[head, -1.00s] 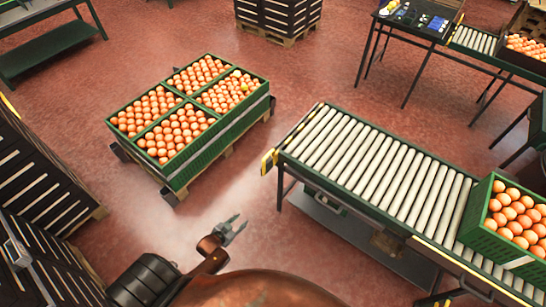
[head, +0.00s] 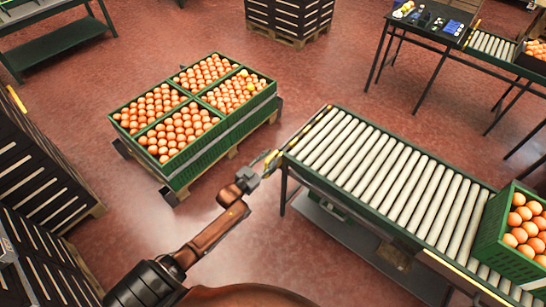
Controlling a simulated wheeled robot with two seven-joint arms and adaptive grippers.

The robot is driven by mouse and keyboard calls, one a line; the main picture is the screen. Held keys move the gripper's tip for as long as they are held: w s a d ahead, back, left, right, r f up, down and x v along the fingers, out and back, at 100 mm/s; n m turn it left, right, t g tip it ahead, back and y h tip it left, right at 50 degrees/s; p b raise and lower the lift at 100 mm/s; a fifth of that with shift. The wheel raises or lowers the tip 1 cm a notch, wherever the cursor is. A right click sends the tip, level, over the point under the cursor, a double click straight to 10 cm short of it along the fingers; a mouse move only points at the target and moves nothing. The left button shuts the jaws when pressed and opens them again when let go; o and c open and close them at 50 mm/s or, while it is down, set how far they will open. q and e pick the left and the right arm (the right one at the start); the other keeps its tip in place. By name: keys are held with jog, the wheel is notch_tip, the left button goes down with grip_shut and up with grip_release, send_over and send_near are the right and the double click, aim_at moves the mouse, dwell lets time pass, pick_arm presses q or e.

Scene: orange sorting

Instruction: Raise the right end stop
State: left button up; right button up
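A yellow end stop (head: 272,160) sits at the near left corner of the roller conveyor (head: 385,180). I cannot tell whether it is the right one or how far it is raised. My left gripper (head: 261,170) is at this end stop, its fingers overlapping it in the picture. The fingers are too small and covered to show whether they are open or shut, or whether they touch it. My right gripper is out of view.
A green crate of oranges (head: 493,243) stands on the conveyor's right part. Crates of oranges (head: 168,169) stand on a pallet left of my gripper. Black crate stacks (head: 40,180) stand at left. Red floor between them is free.

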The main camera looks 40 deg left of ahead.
pick_arm(q)
jog(key=shift+w, duration=0.5)
grip_shut()
dwell(0.4)
